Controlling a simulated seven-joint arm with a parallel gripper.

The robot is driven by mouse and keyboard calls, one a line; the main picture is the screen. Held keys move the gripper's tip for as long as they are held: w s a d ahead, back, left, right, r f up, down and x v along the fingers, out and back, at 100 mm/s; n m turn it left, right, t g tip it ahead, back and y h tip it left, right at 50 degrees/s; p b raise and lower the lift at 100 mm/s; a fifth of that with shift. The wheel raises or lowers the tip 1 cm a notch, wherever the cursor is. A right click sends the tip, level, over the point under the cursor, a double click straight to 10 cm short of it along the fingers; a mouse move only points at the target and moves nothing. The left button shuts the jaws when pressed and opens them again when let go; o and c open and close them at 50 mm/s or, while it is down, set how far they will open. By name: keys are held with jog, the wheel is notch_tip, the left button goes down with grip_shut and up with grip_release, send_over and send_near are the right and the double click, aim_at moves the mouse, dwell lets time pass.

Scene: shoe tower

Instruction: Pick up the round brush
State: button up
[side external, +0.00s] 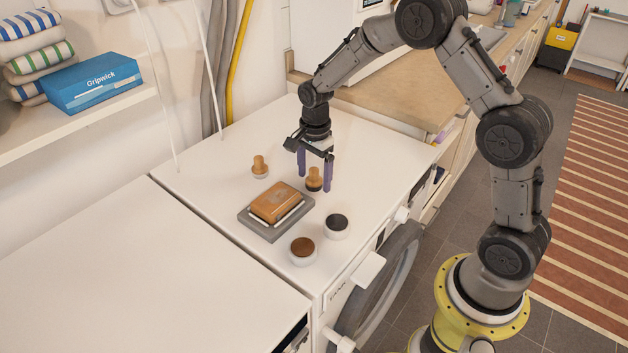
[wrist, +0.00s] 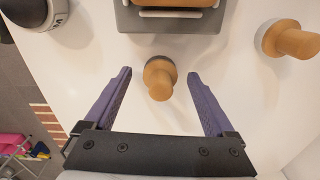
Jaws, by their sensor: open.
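One round brush (side external: 314,183) with a wooden knob handle and dark bristles stands upright on the white machine top. My gripper (side external: 315,182) points down over it, open, with one purple finger on each side. In the wrist view this brush (wrist: 160,78) sits between the two fingertips (wrist: 159,74), with a gap on both sides. A second round brush (side external: 260,168) with a wooden handle and pale bristles stands farther left, outside the fingers. It shows at the right of the wrist view (wrist: 288,40).
A grey tray (side external: 262,232) holding a tan block (side external: 277,201) lies close by. Two round tins, one dark-topped (side external: 337,225) and one brown-topped (side external: 302,250), stand near the front edge. A blue box (side external: 95,82) is on the shelf. The left machine top (side external: 120,260) is bare.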

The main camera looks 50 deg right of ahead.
aim_at(314, 169)
jog(key=shift+f, duration=0.1)
jog(key=shift+c, duration=0.2)
grip_shut()
jog(key=shift+r, duration=0.45)
notch_tip(314, 169, up, 2)
jog(key=shift+w+r, duration=0.1)
jog(key=shift+r, duration=0.05)
jog(key=s+a+r, duration=0.1)
jog(key=s+r, duration=0.9)
jog(key=s, duration=0.4)
jog(key=shift+a, duration=0.4)
